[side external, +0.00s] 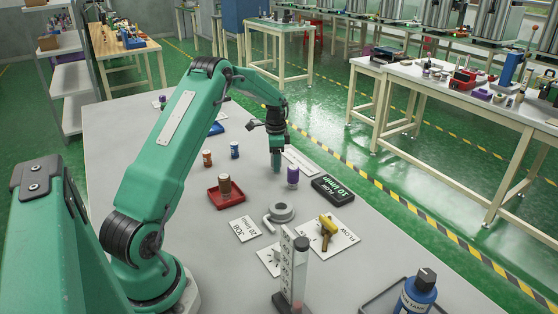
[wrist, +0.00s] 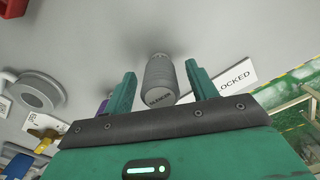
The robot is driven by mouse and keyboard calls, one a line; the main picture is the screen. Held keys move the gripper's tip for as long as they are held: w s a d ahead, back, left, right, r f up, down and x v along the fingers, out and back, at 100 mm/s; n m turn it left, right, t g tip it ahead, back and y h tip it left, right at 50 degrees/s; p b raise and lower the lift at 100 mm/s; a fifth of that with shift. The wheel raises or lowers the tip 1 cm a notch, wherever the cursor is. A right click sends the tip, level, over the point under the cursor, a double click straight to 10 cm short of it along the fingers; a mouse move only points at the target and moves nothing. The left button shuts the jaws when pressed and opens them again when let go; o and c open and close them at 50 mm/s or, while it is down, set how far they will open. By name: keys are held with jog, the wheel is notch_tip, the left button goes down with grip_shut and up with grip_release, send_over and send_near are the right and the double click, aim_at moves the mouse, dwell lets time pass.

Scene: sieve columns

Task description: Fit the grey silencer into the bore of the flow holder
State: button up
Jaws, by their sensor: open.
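The grey silencer (wrist: 161,78), a ribbed cylinder with lettering on its end, stands between the spread fingers of my gripper (wrist: 160,72) in the wrist view. A gap shows on each side of it, so my gripper is open around it. In the side view my gripper (side external: 276,169) points down near the table, and I cannot make out the silencer there. A grey round piece with a side pipe (side external: 280,212), which looks like the flow holder, lies nearer the side camera. It also shows at the left of the wrist view (wrist: 22,86).
A purple cylinder (side external: 292,178) stands close to my gripper, with a black display (side external: 333,190) beyond it. A red tray (side external: 216,201) holds a brown cylinder. Orange and blue cylinders stand farther back.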

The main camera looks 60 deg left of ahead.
dwell(0.4)
jog(key=c, duration=1.1)
jog(key=shift+r, duration=0.1)
jog(key=shift+r, duration=0.75)
jog(key=r, duration=0.1)
jog(key=d+r, duration=0.1)
jog(key=r, duration=0.1)
jog(key=shift+w+d+r, duration=0.1)
jog(key=d+r, duration=0.2)
jog(key=d, duration=0.1)
jog(key=d+r, duration=0.2)
jog(key=d, duration=0.2)
jog(key=d+r, duration=0.2)
jog(key=d, duration=0.1)
jog(key=shift+w+d+r, duration=0.1)
jog(key=shift+w+d, duration=0.05)
jog(key=shift+d, duration=0.1)
